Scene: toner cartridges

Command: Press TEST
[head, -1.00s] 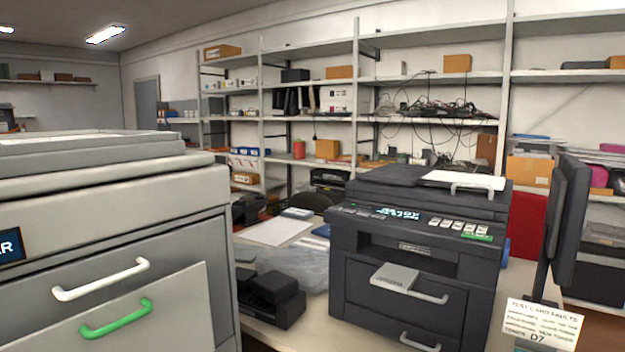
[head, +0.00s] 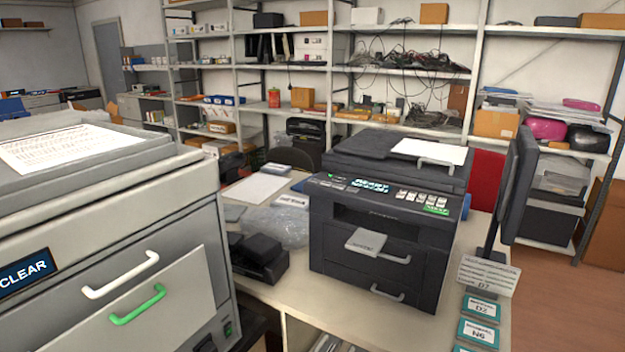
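A dark printer (head: 352,260) stands on the desk. Its sloped control panel has a small lit display (head: 370,186) that seems to read READY. Several pale keys (head: 412,197) sit to the right of the display. A green key (head: 436,210) lies at the panel's right end; its lettering is too small to read surely as TEST. Neither of my grippers is in view, and nothing touches the panel.
A large grey machine (head: 110,220) with a CLEAR label (head: 25,272), white handle (head: 120,277) and green handle (head: 138,305) fills the left. A monitor (head: 513,185), a notice card (head: 487,275) and labelled boxes (head: 478,333) stand right of the printer. Shelves line the back.

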